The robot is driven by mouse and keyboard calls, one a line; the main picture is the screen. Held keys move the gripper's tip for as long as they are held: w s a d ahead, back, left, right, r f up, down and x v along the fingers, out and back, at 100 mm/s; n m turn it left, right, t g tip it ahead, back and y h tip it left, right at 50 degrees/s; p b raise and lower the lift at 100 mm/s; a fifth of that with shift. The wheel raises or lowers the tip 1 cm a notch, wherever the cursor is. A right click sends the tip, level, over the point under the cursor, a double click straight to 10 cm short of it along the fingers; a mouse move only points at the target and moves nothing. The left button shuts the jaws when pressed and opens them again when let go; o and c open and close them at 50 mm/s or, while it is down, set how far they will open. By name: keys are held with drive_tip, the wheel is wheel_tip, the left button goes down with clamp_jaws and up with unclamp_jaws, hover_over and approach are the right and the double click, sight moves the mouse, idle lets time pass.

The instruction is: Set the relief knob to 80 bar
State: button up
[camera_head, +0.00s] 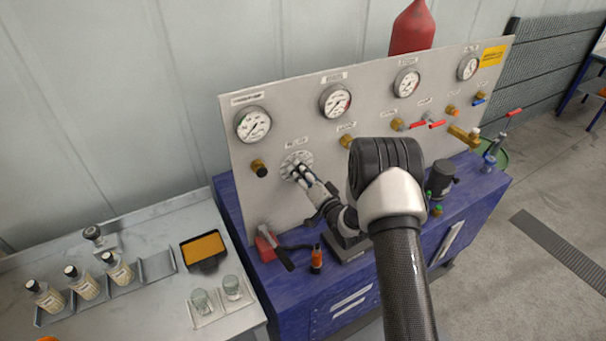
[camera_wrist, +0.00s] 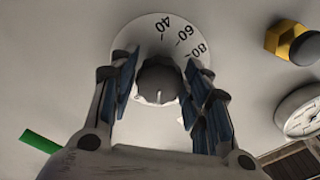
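The relief knob (camera_wrist: 160,80) is a dark grey round knob on a white dial plate (camera_wrist: 150,30) marked 40, 60 and 80. In the head view my gripper (camera_head: 301,172) is at the dial plate (camera_head: 288,161) on the grey panel and hides most of the knob.
The panel (camera_head: 290,100) carries several gauges, a brass fitting with a black cap (camera_head: 259,169) and red-handled valves (camera_head: 437,124).

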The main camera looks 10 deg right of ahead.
drive_tip(key=c, duration=0.7)
drive_tip(key=shift+n+b, duration=0.3)
drive_tip(key=shift+b, duration=0.2)
